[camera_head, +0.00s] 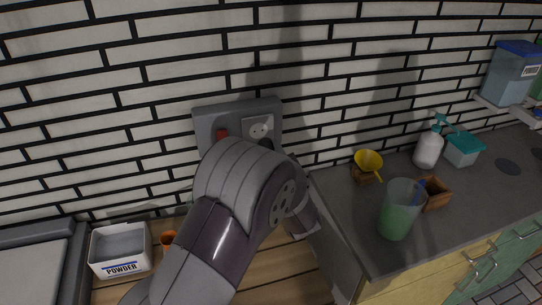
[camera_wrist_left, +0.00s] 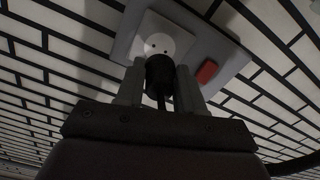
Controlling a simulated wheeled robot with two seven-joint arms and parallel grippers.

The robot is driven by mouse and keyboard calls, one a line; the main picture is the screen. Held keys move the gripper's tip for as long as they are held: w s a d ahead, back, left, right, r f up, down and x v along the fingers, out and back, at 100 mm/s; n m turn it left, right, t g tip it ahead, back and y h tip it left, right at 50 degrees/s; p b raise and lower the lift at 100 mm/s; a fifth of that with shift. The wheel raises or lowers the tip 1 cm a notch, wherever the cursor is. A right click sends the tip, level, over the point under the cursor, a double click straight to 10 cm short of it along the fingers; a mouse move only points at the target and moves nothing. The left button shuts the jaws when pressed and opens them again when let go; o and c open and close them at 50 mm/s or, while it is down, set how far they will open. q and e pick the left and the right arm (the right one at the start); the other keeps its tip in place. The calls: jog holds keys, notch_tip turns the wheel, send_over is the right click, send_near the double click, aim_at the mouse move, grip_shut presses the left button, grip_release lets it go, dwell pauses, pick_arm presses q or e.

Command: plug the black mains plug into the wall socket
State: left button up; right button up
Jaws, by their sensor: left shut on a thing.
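The wall socket (camera_head: 258,127) is a white square plate with a round recess, set in a grey panel on the brick wall. Its recess with two holes also shows in the left wrist view (camera_wrist_left: 160,42). My left gripper (camera_wrist_left: 158,88) is shut on the black mains plug (camera_wrist_left: 158,70). The plug's dark cable runs back between the fingers. In the wrist view the plug overlaps the near edge of the recess, and the holes are still uncovered. I cannot tell the gap to the wall. My forearm hides the fingers and plug in the head view. My right gripper is not in view.
A red switch (camera_head: 222,134) sits beside the socket on the panel. A white powder box (camera_head: 121,249) stands at lower left. On the right counter (camera_head: 335,195) are a yellow funnel (camera_head: 368,161), a green cup (camera_head: 398,212) and a soap bottle (camera_head: 428,150).

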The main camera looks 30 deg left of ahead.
aim_at(264, 142)
pick_arm(q)
jog(key=shift+b+x, duration=0.3)
jog(key=shift+x, duration=2.1)
jog(key=shift+w+a+b, duration=0.35)
jog(key=shift+a, duration=0.1)
dwell(0.6)
jog(key=o, duration=1.1)
jog(key=shift+c, duration=0.2)
jog(key=shift+d, duration=0.1)
jog(key=b+v, duration=0.1)
jog(key=v, duration=1.1)
jog(key=shift+s+d, duration=0.25)
jog(key=shift+f, duration=0.1)
